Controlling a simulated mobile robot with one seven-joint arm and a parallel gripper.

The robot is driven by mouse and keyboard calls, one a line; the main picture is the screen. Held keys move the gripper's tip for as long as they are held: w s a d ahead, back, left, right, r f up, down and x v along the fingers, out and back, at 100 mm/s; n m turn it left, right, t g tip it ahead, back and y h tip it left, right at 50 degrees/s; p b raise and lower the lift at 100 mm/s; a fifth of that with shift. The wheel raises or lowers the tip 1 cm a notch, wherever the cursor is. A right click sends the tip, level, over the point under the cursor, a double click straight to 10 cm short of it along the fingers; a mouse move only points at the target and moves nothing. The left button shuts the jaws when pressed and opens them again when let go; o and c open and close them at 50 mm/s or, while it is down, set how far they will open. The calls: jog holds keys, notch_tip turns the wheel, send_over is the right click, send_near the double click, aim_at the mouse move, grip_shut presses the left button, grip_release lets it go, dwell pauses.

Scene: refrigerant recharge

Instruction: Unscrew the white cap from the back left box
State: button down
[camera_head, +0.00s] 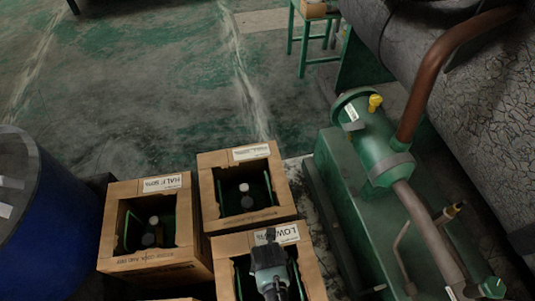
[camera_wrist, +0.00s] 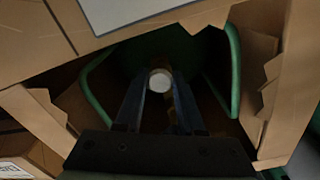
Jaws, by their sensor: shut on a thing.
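Three open cardboard boxes stand together in the head view: one at the left (camera_head: 112,215), one at the back right (camera_head: 208,190) and one at the front right (camera_head: 225,250) marked "LOW". My gripper (camera_wrist: 160,88) reaches down into the front right box. In the wrist view its fingers are on either side of a round white cap (camera_wrist: 160,80) and shut on it. The bottle below the cap is mostly hidden in shadow. The left box holds a dark bottle with a pale cap (camera_head: 153,220); the back right box shows another pale cap (camera_head: 244,187).
Green curved handles (camera_wrist: 234,75) flank my fingers inside the box, close to its jagged cardboard walls. A blue drum (camera_head: 55,225) stands at the left. Green machinery with pipes (camera_head: 380,155) stands close at the right. The floor behind the boxes is clear.

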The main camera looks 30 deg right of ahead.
jog(key=shift+r+p, duration=2.35)
jog(key=shift+r, duration=0.05)
